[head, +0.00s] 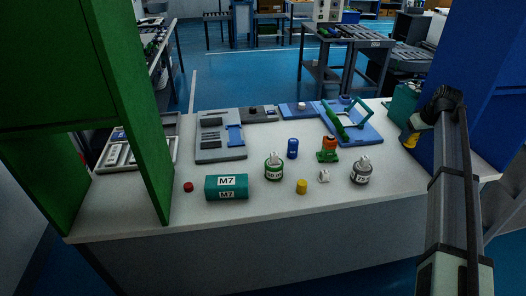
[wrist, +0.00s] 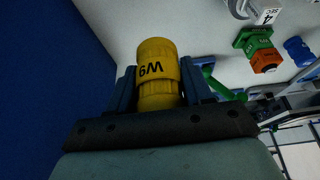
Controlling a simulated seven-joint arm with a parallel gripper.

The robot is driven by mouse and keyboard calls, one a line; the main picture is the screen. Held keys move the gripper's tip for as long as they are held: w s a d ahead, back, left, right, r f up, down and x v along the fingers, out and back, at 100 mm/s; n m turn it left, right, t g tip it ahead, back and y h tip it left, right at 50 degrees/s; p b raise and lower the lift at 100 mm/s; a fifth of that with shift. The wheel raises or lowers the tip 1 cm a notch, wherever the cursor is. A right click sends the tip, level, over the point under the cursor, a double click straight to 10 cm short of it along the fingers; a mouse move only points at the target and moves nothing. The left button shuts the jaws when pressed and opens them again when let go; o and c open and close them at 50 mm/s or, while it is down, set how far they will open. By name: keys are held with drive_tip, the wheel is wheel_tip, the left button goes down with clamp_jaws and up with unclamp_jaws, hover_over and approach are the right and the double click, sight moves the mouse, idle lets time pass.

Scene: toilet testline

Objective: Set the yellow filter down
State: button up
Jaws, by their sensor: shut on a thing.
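The yellow filter (wrist: 157,72) is a ribbed yellow cylinder with dark lettering. It stands between the two fingers of my gripper (wrist: 160,85), which is shut on it. In the head view the filter (head: 410,138) is a small yellow patch under my dark gripper (head: 414,128), at the right end of the white table, beside the blue panel. My gripper hides part of it there, and I cannot tell how far it is above the table.
On the white table (head: 120,205) are a teal M7 cylinder (head: 227,187), two labelled weights (head: 274,170), a blue cylinder (head: 293,148), a small yellow cylinder (head: 302,187) and a green-orange part (head: 328,152). A blue fixture (head: 368,133) stands behind. The blue panel (head: 478,110) is close on the right.

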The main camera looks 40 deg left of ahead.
drive_tip(key=s+a, duration=0.1)
drive_tip(key=a, duration=1.6)
drive_tip(key=n, duration=0.2)
hover_over(260, 148)
drive_tip(key=d, duration=0.1)
wheel_tip(260, 148, down, 4)
drive_tip(key=shift+g+y, duration=0.3)
drive_tip(key=shift+s+f, duration=0.2)
drive_tip(key=shift+f, duration=2.6)
drive_tip(key=shift+s+f, duration=0.15)
drive_tip(key=shift+f, duration=2.65)
drive_tip(key=shift+f, duration=0.15)
drive_tip(key=o, duration=1.1)
